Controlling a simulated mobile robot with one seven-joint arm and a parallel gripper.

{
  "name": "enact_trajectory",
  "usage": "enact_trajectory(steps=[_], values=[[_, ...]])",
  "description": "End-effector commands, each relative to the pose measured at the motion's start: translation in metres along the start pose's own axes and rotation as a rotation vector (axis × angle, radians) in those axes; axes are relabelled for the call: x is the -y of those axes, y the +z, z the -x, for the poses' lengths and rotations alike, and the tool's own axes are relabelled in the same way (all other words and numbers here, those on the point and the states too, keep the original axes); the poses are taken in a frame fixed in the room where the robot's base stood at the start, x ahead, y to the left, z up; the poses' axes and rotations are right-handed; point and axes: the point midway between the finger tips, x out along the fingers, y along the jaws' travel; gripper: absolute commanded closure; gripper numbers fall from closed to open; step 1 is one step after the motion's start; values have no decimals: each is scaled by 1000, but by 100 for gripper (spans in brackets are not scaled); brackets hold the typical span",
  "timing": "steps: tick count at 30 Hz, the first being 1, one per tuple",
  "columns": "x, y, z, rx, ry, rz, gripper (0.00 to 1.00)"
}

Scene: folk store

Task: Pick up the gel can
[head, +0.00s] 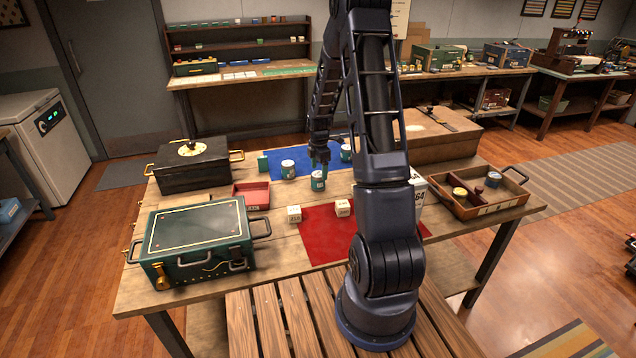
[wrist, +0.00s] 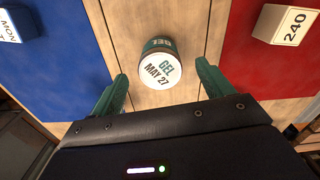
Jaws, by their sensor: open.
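In the head view the same can (head: 318,182) stands on the table just below my gripper (head: 321,164). In the wrist view my gripper (wrist: 162,78) is open, with one green finger on each side of the can's lid. Gaps show between the lid and both fingers. The can's lower side is partly hidden by its lid.
Similar cans stand nearby on the blue mat (head: 300,152), at left (head: 288,170) and right (head: 346,156). A red tray (head: 251,207), green case (head: 195,240) and wooden tray (head: 508,207) stand around.

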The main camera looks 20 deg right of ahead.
Motion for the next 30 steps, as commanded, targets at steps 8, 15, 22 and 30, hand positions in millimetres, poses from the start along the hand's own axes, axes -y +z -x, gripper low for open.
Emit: enact_trajectory(steps=[8, 15, 22, 30], values=[[0, -3, -19, -1, -1, 1, 21], [-1, -8, -50, 0, -1, 0, 21], [-1, -7, -63, 1, 2, 0, 21], [-1, -7, -63, 0, 2, 0, 48]])
